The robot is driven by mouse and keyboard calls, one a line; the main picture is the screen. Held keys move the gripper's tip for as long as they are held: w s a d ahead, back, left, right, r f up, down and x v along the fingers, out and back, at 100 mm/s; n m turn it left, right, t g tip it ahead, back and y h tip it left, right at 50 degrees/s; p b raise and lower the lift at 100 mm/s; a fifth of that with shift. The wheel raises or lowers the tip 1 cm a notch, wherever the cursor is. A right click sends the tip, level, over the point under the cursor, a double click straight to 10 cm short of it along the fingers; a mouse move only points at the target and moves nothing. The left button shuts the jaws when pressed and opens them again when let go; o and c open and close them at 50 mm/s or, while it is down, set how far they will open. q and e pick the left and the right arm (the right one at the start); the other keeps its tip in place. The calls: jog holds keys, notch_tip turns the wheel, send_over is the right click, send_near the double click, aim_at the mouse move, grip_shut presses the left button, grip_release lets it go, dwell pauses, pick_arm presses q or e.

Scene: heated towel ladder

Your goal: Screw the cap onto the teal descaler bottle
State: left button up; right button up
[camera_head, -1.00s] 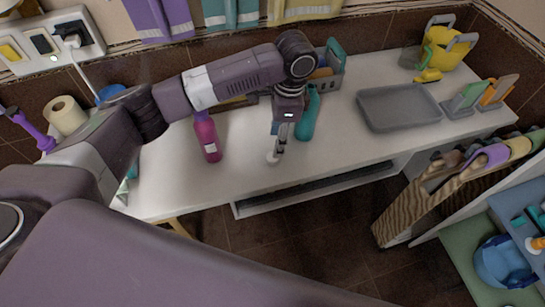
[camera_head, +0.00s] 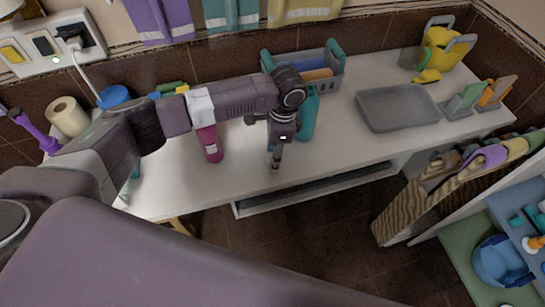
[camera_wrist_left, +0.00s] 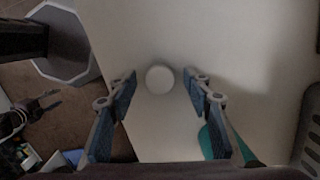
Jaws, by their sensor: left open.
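The teal descaler bottle (camera_head: 308,118) stands on the white counter, partly hidden behind my left arm. Part of it also shows behind the right finger in the left wrist view (camera_wrist_left: 208,143). A round white cap (camera_wrist_left: 160,79) lies on the counter in the left wrist view, between and just beyond the fingertips. In the head view the cap is hidden by the gripper. My left gripper (camera_head: 275,161) points down over the counter in front of the bottle; it also shows in the left wrist view (camera_wrist_left: 160,84), open, with nothing between its pads but the view of the cap.
A magenta bottle (camera_head: 210,146) stands left of the gripper. A grey basket (camera_head: 322,70) is behind the teal bottle. A grey tray (camera_head: 398,107) lies to the right. The counter's front edge (camera_head: 300,189) is near; the counter between gripper and tray is clear.

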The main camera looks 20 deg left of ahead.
pick_arm(q)
jog(key=shift+c, duration=0.5)
jog(key=c, duration=0.7)
jog(key=shift+r, duration=0.2)
notch_tip(320, 180, up, 20)
jog(key=shift+f, duration=0.1)
